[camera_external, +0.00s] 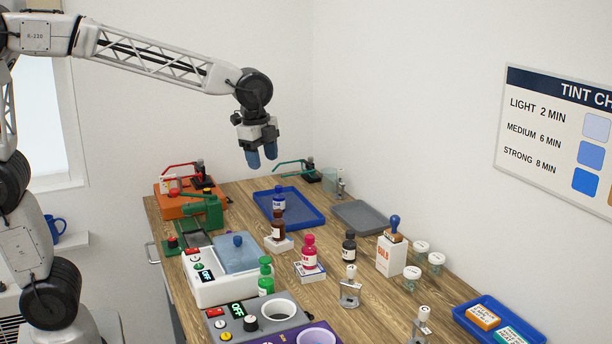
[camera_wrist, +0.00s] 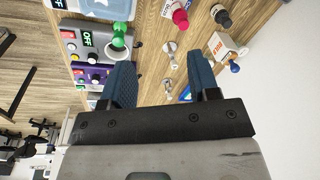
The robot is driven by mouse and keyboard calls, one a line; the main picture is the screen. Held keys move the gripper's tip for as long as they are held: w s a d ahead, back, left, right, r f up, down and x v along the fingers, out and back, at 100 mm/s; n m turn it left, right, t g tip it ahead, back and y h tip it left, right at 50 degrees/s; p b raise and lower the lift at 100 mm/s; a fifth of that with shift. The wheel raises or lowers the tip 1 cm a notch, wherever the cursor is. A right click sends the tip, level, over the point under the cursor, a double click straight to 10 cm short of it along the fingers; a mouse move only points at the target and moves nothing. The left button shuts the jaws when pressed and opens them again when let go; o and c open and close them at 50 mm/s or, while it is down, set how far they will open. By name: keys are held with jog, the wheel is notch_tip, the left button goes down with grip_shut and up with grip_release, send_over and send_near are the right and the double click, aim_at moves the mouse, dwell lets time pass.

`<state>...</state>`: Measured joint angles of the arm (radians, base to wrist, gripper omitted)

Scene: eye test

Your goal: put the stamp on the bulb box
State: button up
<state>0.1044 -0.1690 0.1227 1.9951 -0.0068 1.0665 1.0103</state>
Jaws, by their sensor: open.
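The bulb box (camera_external: 384,259) is a white upright carton with red lettering at the right of the table. The stamp (camera_external: 394,222), with a blue knob and a brown wooden base, stands upright on top of it and appears to rest there. In the wrist view the bulb box (camera_wrist: 222,45) is at the upper right, with the stamp's blue knob (camera_wrist: 235,68) at its near end. My gripper (camera_external: 262,155) is open and empty, high above the back of the table, left of and well apart from the box. Its blue fingers also show in the wrist view (camera_wrist: 160,78).
Clear jars (camera_external: 412,278) stand right of the box and a dark bottle (camera_external: 349,247) left of it. A grey tray (camera_external: 357,217) lies behind and a blue tray (camera_external: 318,218) further left. Several bottles and devices crowd the left; a blue tray (camera_external: 463,318) with boxes is front right.

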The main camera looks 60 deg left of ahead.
jog(key=s+a+f+n, duration=0.2)
jog(key=s+f+n, duration=0.1)
jog(key=s, duration=0.7)
jog(key=s+a+f+n, duration=0.2)
jog(key=s+n, duration=0.3)
jog(key=s, duration=0.5)
jog(key=s+a+f+n+t, duration=0.1)
jog(key=s+f+n, duration=0.3)
jog(key=s, duration=0.5)
jog(key=shift+s+a+f+n, duration=0.3)
jog(key=shift+s+a+f, duration=0.05)
jog(key=shift+s+a, duration=0.1)
